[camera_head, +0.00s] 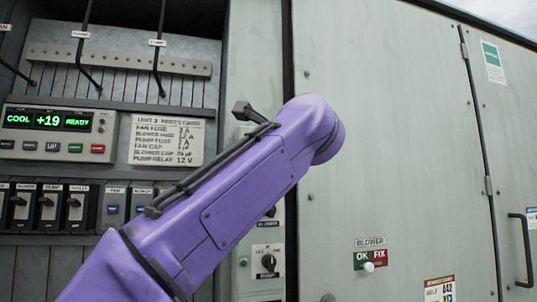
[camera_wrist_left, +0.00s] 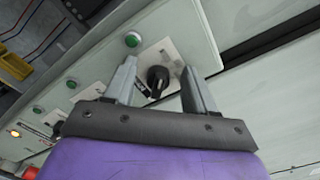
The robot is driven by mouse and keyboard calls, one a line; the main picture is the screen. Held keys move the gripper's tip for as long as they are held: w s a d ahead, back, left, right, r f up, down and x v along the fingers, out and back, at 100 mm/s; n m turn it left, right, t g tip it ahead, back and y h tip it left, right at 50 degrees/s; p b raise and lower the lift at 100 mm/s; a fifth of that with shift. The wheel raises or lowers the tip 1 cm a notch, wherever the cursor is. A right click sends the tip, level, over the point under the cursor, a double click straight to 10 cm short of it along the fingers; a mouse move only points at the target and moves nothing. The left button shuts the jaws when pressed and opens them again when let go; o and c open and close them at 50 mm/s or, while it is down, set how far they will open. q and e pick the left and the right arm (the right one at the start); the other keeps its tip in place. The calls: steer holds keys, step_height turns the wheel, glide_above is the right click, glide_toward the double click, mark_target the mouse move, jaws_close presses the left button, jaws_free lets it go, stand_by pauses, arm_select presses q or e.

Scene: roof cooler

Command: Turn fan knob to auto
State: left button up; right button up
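In the left wrist view a black rotary knob (camera_wrist_left: 157,80) sits on a pale plate, beside a green lamp (camera_wrist_left: 132,40). My left gripper (camera_wrist_left: 159,70) is open, with one finger on each side of the knob. I cannot tell whether the fingers touch it. The knob's label and the setting it points to are not readable. In the head view my purple left arm crosses the middle and hides the gripper. A black knob (camera_head: 268,261) on a white plate shows below the arm. I cannot tell if it is the same knob. My right gripper is not in view.
A display panel (camera_head: 58,121) reads COOL +19 READY. Below it is a row of switches (camera_head: 48,208). A parts card (camera_head: 166,141) hangs beside it. A blower OK/FIX slider (camera_head: 369,265) is on the closed grey door (camera_head: 400,150) at the right.

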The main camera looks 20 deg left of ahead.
arm_select(q)
steer(key=b+v, duration=0.3)
steer(key=v, duration=0.7)
steer(key=shift+s+d, duration=0.2)
